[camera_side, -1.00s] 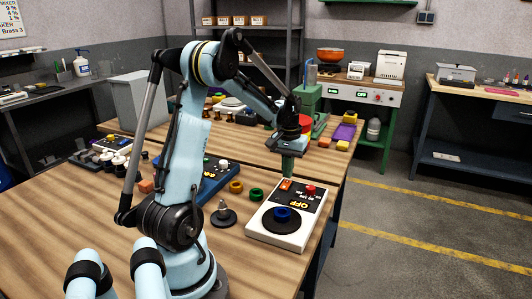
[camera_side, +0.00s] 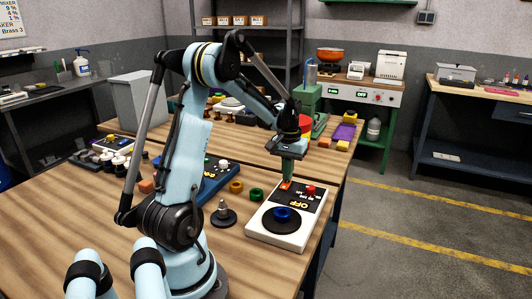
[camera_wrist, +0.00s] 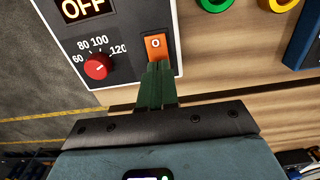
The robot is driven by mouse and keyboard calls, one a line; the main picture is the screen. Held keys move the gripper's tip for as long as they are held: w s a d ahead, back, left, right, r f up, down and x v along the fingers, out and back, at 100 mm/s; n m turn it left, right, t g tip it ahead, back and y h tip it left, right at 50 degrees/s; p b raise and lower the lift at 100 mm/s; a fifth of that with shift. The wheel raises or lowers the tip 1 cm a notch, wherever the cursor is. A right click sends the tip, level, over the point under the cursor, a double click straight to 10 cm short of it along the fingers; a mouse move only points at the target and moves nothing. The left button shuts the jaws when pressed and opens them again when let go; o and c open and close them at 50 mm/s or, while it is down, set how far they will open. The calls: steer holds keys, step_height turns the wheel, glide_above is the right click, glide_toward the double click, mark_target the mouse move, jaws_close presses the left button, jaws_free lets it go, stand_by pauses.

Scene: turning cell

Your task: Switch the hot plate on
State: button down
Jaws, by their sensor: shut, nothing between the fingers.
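The hot plate (camera_side: 262,232) is a white unit near the table's front right edge, with a blue ring on its round black plate. Its display (camera_wrist: 85,8) reads OFF. A red knob (camera_wrist: 97,66) stands beside a dial marked 60 to 120. The orange rocker switch (camera_wrist: 155,44) shows a "0" in the wrist view. My gripper (camera_wrist: 157,68) is shut and empty, its green fingers pointing down at the lower edge of the switch. It also shows over the switch in the side view (camera_side: 287,179). I cannot tell whether the fingertips touch it.
A green ring (camera_side: 256,194) and a yellow ring (camera_side: 236,187) lie left of the hot plate. A small peg on a dark round base (camera_side: 223,216) stands nearby. A blue unit (camera_side: 221,178) sits behind them. The hot plate's right side is close to the table edge.

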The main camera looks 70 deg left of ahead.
steer(key=shift+f, duration=0.5)
steer(key=shift+r, duration=3.5)
steer(key=s+d+r+m+t, duration=0.1)
steer(key=s+d+m+t, duration=0.1)
steer(key=d, duration=1.1)
steer(key=s+d+r+m+t, duration=0.1)
steer(key=d+m+t, duration=0.4)
steer(key=d, duration=0.9)
steer(key=shift+s+d+r+m, duration=0.15)
steer(key=shift+s+r+m, duration=0.3)
steer(key=shift+m, duration=0.55)
